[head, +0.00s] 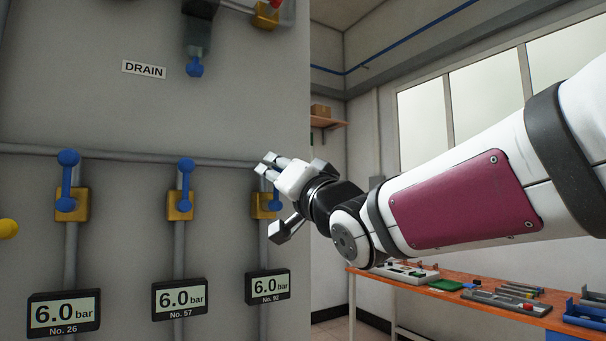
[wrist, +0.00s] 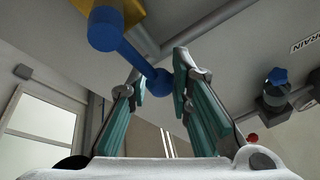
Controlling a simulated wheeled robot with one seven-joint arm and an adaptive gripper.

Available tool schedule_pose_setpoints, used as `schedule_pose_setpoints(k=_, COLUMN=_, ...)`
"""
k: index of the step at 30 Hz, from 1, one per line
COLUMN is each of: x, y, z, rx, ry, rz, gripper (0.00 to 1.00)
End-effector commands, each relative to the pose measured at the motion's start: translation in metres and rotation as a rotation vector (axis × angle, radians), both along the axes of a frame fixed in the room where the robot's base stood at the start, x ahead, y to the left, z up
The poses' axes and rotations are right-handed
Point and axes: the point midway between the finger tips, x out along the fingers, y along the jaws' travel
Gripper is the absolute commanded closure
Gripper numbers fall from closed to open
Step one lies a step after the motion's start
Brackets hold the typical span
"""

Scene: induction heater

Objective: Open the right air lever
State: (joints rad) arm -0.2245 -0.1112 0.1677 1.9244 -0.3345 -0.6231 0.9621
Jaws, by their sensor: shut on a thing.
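The right air lever is blue, with a round knob, on a yellow valve body (head: 262,206). In the head view my gripper (head: 268,164) covers most of it, and only a blue strip (head: 276,198) shows. In the wrist view the lever (wrist: 134,56) runs from the yellow valve (wrist: 128,10) to its knob (wrist: 159,82), which sits between my finger pads. My gripper (wrist: 157,74) is shut on the lever near this knob end. The contact of the pads is partly hidden.
Two similar blue levers (head: 67,185) (head: 185,188) stand upright to the left, knobs up. Pressure displays (head: 268,287) reading 6.0 bar hang below. An orange workbench (head: 465,296) with tools stands at the right.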

Motion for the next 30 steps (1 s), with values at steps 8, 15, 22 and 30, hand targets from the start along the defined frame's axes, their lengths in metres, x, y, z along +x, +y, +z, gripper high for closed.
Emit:
schedule_pose_setpoints(k=8, x=0.003, y=0.0, z=-0.008, rx=-0.006, ry=0.017, rz=-0.003, gripper=0.53)
schedule_pose_setpoints(k=15, x=0.002, y=-0.001, z=-0.004, rx=-0.002, ry=0.009, rz=-0.003, gripper=0.52)
schedule_pose_setpoints(k=22, x=-0.008, y=-0.007, z=-0.006, rx=-0.002, ry=0.006, rz=-0.003, gripper=0.52)
schedule_pose_setpoints(k=30, x=-0.049, y=-0.034, z=-0.024, rx=-0.002, ry=0.007, rz=-0.002, gripper=0.52)
